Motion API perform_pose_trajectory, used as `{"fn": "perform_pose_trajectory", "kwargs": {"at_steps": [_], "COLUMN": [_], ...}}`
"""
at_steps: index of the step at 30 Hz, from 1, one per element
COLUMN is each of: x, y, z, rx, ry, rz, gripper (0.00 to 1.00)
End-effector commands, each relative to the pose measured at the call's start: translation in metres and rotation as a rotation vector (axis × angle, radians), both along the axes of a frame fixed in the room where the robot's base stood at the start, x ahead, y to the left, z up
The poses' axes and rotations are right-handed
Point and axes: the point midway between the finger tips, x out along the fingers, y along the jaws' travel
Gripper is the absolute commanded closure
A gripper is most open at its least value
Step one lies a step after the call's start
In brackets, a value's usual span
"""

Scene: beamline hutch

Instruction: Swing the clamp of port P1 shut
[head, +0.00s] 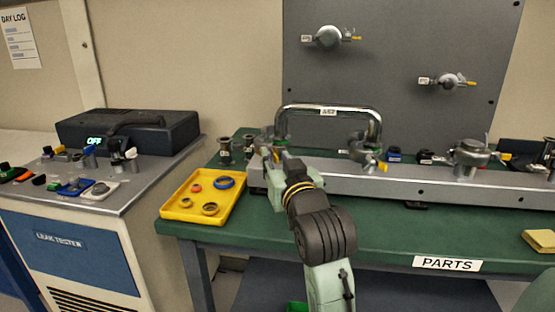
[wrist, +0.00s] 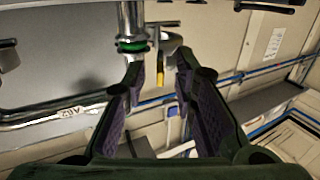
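A bent metal tube (head: 330,108) with a small label stands over the silver rail, its left leg ending near my gripper (head: 268,150). In the wrist view the tube's end (wrist: 131,25) carries a green ring (wrist: 132,46). Beside it is a pale metal clamp (wrist: 170,42) with a yellow-tipped lever (wrist: 160,76), seen between my gripper's fingers (wrist: 160,90). The fingers are apart, with nothing visibly pinched. I cannot tell if they touch the clamp. Another clamp with a yellow tip (head: 381,166) is at the tube's right leg. Port labels are too small to read, so I cannot confirm P1.
A yellow tray (head: 177,211) with several rings lies left of my arm. The silver rail (head: 430,181) runs right along the green bench, with another fitting (head: 469,150) on it. Two fittings (head: 329,38) (head: 452,81) hang on the grey panel. A leak tester (head: 62,245) stands left.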

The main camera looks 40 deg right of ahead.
Motion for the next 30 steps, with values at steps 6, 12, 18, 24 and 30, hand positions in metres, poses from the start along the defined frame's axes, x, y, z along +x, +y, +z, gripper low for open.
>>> {"fn": "perform_pose_trajectory", "kwargs": {"at_steps": [6, 12, 18, 24, 30], "x": [-0.0001, -0.0002, -0.0003, -0.0003, -0.0003], "y": [0.0001, 0.0002, 0.0003, 0.0003, 0.0003], "z": [0.0001, 0.0002, 0.0001, 0.0002, 0.0001], "rx": [0.0, 0.0, 0.0, 0.0, 0.0], "ry": [-0.001, -0.001, -0.001, -0.001, -0.001], "rz": [0.0, 0.0, 0.0, 0.0, 0.0], "gripper": [0.77, 0.9, 1.0, 1.0, 1.0]}}
